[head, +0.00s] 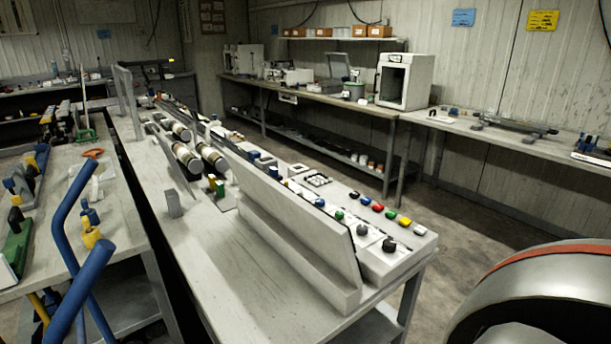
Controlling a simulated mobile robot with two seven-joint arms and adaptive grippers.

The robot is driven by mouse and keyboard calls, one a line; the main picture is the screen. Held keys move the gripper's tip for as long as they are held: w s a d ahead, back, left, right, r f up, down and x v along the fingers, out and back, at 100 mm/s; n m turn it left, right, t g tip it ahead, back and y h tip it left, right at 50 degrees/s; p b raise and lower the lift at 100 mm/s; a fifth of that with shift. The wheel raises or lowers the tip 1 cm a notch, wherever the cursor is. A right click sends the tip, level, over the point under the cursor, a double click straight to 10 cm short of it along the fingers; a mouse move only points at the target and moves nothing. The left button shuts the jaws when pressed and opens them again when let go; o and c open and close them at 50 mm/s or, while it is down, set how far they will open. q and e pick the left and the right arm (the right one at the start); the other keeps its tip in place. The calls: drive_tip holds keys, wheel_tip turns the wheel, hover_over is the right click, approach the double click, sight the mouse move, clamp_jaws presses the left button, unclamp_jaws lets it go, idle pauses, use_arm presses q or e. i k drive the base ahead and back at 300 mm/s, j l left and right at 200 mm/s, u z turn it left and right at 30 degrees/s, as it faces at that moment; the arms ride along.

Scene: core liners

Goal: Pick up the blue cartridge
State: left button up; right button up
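I cannot single out the blue cartridge with certainty. A small blue block (273,172) sits on the long central bench, behind the tilted grey panel. Another small blue piece (253,154) lies just beyond it. A blue-topped piece (90,215) stands on the left bench, near a yellow one. All are small in the head view, and their shapes are hard to tell. Neither of my grippers is in view.
The central bench (215,262) carries the tilted grey panel (285,215), coloured buttons (378,207) and several cylinders (188,160). Thick blue bars (68,225) rise at the lower left. A white box-shaped machine (405,80) stands on the back bench. Open floor (465,230) lies to the right.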

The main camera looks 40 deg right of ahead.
sight(273, 171)
drive_tip(key=z, duration=0.9)
drive_tip(key=l+z, duration=0.1)
drive_tip(key=z, duration=1.65)
drive_tip(key=i+z, duration=0.1)
drive_tip(key=z, duration=0.35)
drive_tip(key=i, duration=0.95)
drive_tip(key=i+u, duration=0.1)
drive_tip(key=i, duration=0.9)
drive_tip(key=i+l, duration=0.2)
drive_tip(key=i, duration=0.75)
drive_tip(key=i+u, duration=0.75)
drive_tip(key=i+l+u, duration=0.1)
drive_tip(key=i+u, duration=0.3)
drive_tip(key=i+j+u, duration=0.15)
drive_tip(key=u, duration=0.3)
drive_tip(key=i+u, duration=0.3)
drive_tip(key=u, duration=0.15)
drive_tip(key=i+u, duration=0.25)
drive_tip(key=u, duration=0.2)
drive_tip(key=i+j, duration=0.1)
drive_tip(key=i, duration=0.65)
drive_tip(key=i+j+z, duration=0.1)
drive_tip(key=i, duration=0.6)
